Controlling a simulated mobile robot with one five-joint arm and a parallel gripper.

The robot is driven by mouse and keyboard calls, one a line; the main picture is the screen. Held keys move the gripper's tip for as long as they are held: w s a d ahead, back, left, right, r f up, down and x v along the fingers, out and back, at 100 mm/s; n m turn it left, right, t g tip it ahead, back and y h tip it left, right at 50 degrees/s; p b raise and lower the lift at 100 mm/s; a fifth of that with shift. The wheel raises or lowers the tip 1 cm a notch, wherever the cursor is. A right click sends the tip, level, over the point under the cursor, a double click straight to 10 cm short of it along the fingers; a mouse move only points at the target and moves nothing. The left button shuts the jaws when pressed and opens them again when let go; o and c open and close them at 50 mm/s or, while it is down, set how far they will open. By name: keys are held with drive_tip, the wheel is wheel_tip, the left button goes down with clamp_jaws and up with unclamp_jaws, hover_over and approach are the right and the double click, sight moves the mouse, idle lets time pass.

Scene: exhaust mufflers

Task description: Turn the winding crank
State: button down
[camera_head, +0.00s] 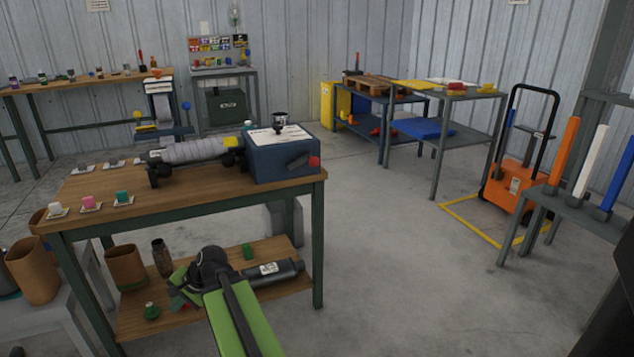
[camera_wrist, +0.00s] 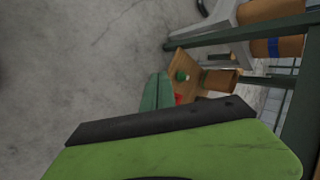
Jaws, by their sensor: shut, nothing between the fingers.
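The winding crank (camera_head: 300,161) is a short dark arm with a red knob (camera_head: 314,161). It sits on the front right face of a dark blue box (camera_head: 278,165) on the wooden workbench (camera_head: 215,190). My gripper (camera_head: 180,292) is shut and empty, low in front of the bench and well below and left of the crank. In the wrist view my gripper (camera_wrist: 157,92) points towards the floor and lower shelf; the crank is not seen there.
The bench's lower shelf (camera_head: 215,277) holds a dark muffler (camera_head: 270,274), a green can and a brown pot (camera_head: 126,267). Small coloured samples (camera_head: 90,202) lie on the benchtop. The floor right of the bench is clear, up to an orange cart (camera_head: 512,180).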

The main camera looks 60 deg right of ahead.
drive_tip(key=s+d+r+m+t+h, duration=0.1)
drive_tip(key=d+r+m+t, duration=0.2)
drive_tip(key=d, duration=0.4)
drive_tip(key=s+d+r+m+h+p, duration=0.1)
drive_tip(key=d+r+m, duration=0.1)
drive_tip(key=d+m, duration=0.3)
drive_tip(key=s+d+r+m+t+h, duration=0.1)
drive_tip(key=s+d+r+m+t, duration=0.15)
drive_tip(key=d, duration=0.55)
drive_tip(key=s+d+r+m+h+p, duration=0.1)
drive_tip(key=s+d+r+m+h, duration=0.4)
drive_tip(key=s+d+m, duration=0.6)
drive_tip(key=s+d+r+m+h, duration=0.55)
drive_tip(key=s+d+m, duration=0.2)
drive_tip(key=d, duration=0.55)
drive_tip(key=w+d+f+n+b, duration=0.1)
drive_tip(key=w+d, duration=0.5)
drive_tip(key=w, duration=0.1)
drive_tip(key=r+p, duration=0.2)
drive_tip(key=r+y+p, duration=0.1)
drive_tip(key=shift+a+r+t+p, duration=0.2)
drive_tip(key=shift+r+t+p, duration=0.15)
